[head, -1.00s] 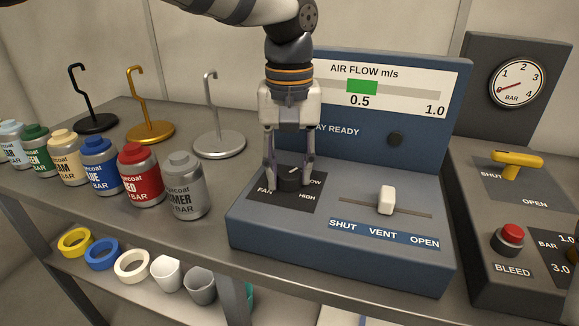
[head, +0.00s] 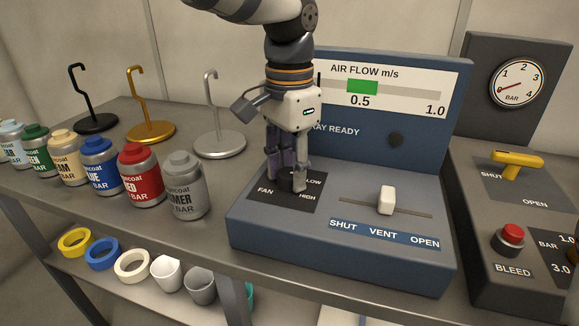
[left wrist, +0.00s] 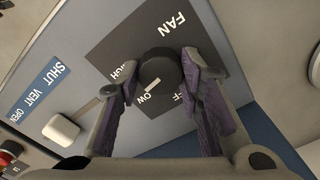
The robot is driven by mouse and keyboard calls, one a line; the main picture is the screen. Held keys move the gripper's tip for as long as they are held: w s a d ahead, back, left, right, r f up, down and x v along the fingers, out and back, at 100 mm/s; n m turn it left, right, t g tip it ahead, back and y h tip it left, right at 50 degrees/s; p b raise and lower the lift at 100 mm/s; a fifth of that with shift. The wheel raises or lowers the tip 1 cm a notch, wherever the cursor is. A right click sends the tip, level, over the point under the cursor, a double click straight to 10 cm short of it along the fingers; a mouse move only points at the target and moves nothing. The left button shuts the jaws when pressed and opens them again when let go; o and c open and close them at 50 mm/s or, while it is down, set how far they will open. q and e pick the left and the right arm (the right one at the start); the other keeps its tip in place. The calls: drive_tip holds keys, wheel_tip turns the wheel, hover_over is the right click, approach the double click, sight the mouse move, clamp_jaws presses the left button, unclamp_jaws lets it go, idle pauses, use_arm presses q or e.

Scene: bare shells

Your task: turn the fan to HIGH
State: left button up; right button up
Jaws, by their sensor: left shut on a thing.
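The black fan knob (head: 286,185) sits on a dark plate (head: 262,202) marked FAN, LOW and HIGH, at the left of the blue console. My left gripper (head: 287,180) points down over it, shut on the knob with one finger on each side. In the left wrist view the knob (left wrist: 160,68) lies between the purple-padded fingers of the gripper (left wrist: 150,76). Its white pointer line is on the side of the LOW label, which is partly covered. The fingers also partly cover the HIGH and OFF labels.
A white slider (head: 386,200) marked SHUT, VENT, OPEN stands right of the plate. The air flow display (head: 400,87) has a green bar near 0.5. Several paint bottles, such as the grey one (head: 184,188), stand close on the left. A yellow-handled valve (head: 517,160) is farther right.

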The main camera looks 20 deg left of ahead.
sight(290, 173)
use_arm(q)
drive_tip(key=m, duration=0.4)
drive_tip(key=shift+m, duration=1.8)
drive_tip(key=o, duration=1.2)
drive_tip(key=shift+c, duration=0.2)
wheel_tip(290, 173, up, 12)
